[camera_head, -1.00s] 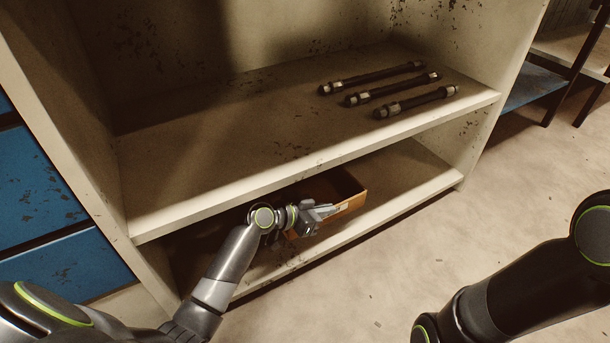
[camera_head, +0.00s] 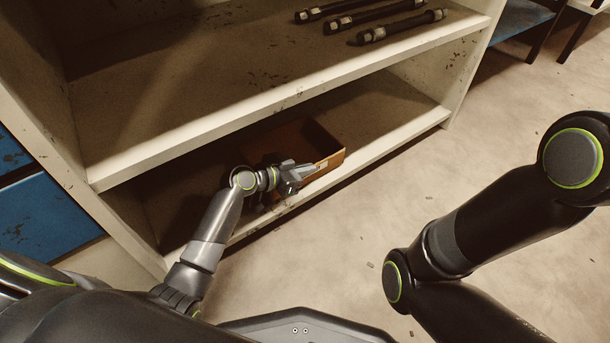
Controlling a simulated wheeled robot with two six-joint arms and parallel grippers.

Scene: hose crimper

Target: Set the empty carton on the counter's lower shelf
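The open brown carton (camera_head: 331,160) is on the counter's lower shelf (camera_head: 385,118), near its front edge. The part of its inside that shows looks empty. My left gripper (camera_head: 308,170) is at the carton's front wall, inside the lower bay, and covers part of that wall. Its fingers are too small and overlapped to tell whether they are shut on the wall or apart. The carton's left end is in shadow and partly behind my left arm. My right arm (camera_head: 480,230) shows at the right, but its gripper is out of view.
The upper shelf board (camera_head: 250,110) hangs over the carton and my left gripper. Several dark hoses with metal ends (camera_head: 402,27) lie on it. Blue drawers (camera_head: 40,215) stand at the left. The lower shelf is clear right of the carton, and the floor (camera_head: 400,185) is open.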

